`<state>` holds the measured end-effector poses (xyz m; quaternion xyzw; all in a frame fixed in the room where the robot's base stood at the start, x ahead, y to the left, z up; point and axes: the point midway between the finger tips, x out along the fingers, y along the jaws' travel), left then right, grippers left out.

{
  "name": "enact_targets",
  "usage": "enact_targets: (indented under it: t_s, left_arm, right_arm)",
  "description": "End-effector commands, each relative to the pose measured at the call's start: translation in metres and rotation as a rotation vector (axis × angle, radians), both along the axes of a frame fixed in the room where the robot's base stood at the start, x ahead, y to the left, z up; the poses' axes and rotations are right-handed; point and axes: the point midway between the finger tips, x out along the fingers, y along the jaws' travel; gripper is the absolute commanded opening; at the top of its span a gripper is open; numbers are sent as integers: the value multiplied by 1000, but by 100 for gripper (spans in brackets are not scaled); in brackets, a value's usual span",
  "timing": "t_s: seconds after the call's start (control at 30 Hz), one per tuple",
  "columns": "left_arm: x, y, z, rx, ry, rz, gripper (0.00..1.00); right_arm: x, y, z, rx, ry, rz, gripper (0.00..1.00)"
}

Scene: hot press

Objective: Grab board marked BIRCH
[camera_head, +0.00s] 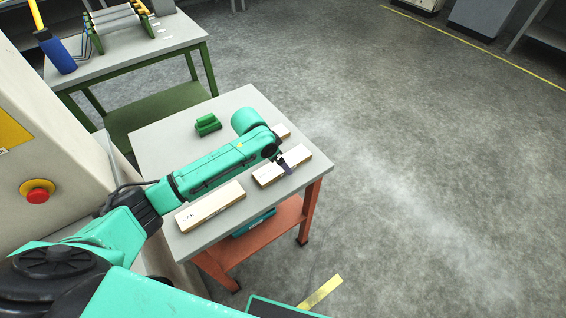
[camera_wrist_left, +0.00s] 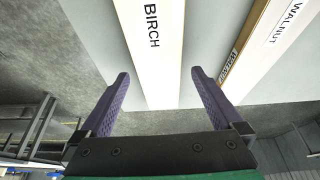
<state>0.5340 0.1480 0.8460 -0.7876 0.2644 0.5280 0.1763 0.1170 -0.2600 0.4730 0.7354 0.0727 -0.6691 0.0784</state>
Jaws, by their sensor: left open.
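In the left wrist view, a pale board marked BIRCH (camera_wrist_left: 153,55) runs between the fingers of my left gripper (camera_wrist_left: 160,73). The purple fingers stand apart on either side of it, open; I see no clear contact. In the head view, my left gripper (camera_head: 286,163) is over the right part of a pale board (camera_head: 268,178), which appears to be this one. The arm hides part of the table. A board marked WALNUT (camera_wrist_left: 268,55) lies to the right in the wrist view. My right gripper is not in view.
The boards lie on a grey table (camera_head: 165,140) with orange legs. Another board (camera_head: 212,205) lies nearer the front left, and one shows partly behind the arm (camera_head: 283,131). A green object (camera_head: 207,124) stands at the back. A machine with a red button (camera_head: 38,194) is left.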

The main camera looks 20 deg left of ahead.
Motion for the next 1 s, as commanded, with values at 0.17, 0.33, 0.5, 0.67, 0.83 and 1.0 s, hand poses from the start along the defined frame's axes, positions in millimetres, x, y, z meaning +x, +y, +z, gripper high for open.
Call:
enact_targets:
  t_s: [0.17,0.33,0.5,0.67,0.83,1.0]
  left_arm:
    - [5,-4,-14,1,-2,-2,100]
    - [4,-4,-13,1,-2,-1,85]
    - [4,-4,-13,1,-2,-1,20]
    - [5,-4,-13,0,-3,-1,9]
    - [5,-4,-9,-1,-4,-1,9]
    - [6,-4,14,-1,-7,-1,9]
  right_arm:
    - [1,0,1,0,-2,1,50]
    - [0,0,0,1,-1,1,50]
    - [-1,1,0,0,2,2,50]
    - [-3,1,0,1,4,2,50]
    - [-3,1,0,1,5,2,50]
    - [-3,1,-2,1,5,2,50]
